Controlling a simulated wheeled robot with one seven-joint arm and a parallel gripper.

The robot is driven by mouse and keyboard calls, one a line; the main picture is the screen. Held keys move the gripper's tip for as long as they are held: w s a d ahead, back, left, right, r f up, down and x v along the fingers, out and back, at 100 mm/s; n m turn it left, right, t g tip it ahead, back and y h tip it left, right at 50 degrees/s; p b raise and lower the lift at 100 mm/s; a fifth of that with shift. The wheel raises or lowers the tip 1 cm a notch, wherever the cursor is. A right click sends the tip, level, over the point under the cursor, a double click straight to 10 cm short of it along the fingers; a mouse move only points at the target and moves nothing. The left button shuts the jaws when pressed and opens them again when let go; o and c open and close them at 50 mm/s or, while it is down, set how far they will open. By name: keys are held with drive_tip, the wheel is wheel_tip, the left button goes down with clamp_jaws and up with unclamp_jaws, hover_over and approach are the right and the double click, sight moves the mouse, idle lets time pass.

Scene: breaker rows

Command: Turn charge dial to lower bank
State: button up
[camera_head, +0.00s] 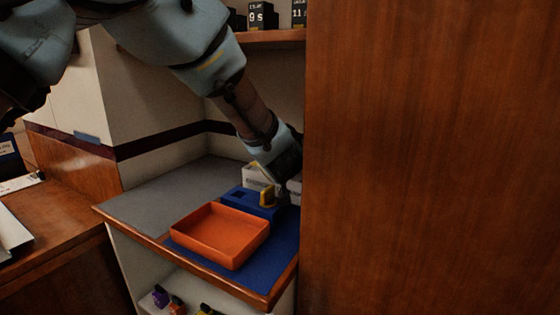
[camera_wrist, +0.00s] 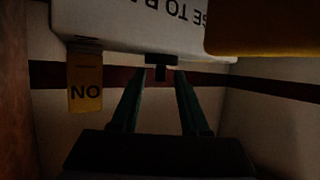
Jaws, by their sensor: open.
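In the wrist view, a white box (camera_wrist: 125,28) fills the top, with upside-down lettering partly in view. A small dark knob (camera_wrist: 160,73), which looks like the charge dial, sticks out from the box's edge. My gripper (camera_wrist: 162,78) is open, its two green fingers either side of the knob. I cannot tell whether they touch it. In the head view, the white box (camera_head: 257,177) is partly hidden behind my wrist at the back of the counter, and the fingertips and dial cannot be made out. No bank markings are readable.
A yellow tag (camera_wrist: 85,90) hangs beside the box. An orange tray (camera_head: 218,247) sits on a blue mat (camera_head: 268,272), in front of a blue block (camera_head: 236,197) with a yellow piece (camera_head: 268,197). A tall wooden panel (camera_head: 430,160) closes off the right. Grey counter at left is clear.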

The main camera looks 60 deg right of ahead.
wheel_tip(320, 180, up, 10)
drive_tip(key=p, duration=0.1)
idle(0.4)
idle(0.5)
